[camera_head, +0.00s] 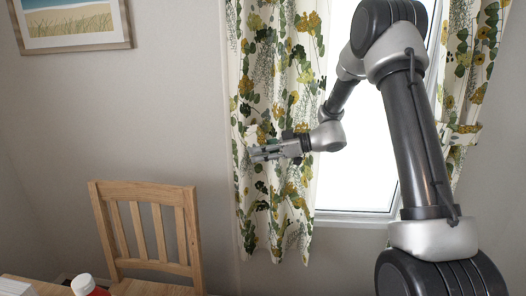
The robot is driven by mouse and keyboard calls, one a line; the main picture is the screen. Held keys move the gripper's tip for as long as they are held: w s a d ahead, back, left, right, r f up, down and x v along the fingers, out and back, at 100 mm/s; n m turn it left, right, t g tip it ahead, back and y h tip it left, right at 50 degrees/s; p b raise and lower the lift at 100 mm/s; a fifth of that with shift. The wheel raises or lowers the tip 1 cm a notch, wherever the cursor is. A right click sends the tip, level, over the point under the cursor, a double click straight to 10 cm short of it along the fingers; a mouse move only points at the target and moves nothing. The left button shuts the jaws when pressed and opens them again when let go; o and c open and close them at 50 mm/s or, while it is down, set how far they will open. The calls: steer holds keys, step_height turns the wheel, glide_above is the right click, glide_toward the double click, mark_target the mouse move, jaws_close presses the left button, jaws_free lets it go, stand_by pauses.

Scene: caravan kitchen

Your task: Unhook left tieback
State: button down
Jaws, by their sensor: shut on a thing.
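The left curtain (285,205), white with green and yellow leaves and flowers, hangs at the left side of the window. My gripper (256,154) is in front of this curtain at mid height, pointing left, with its fingertips near the curtain's outer edge. It is shut on the left tieback, which is of like patterned cloth and hard to tell from the curtain. The fingers and wrist cover part of the cloth, and the tieback's hook cannot be made out.
The right curtain (460,75) is gathered by its own tieback (467,128). The bright window (370,150) lies behind my arm. A framed picture (72,22) hangs upper left.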

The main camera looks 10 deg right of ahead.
steer(key=shift+s+a+f+y, duration=0.15)
steer(key=shift+a+f+y, duration=0.15)
steer(key=shift+y, duration=0.2)
steer(key=c, duration=1.2)
jaws_free()
steer(key=shift+a, duration=0.1)
steer(key=shift+r, duration=0.1)
steer(key=shift+d, duration=0.2)
steer(key=v, duration=1.1)
steer(key=shift+s+d, duration=0.2)
steer(key=shift+d, duration=0.1)
steer(key=shift+r, duration=0.15)
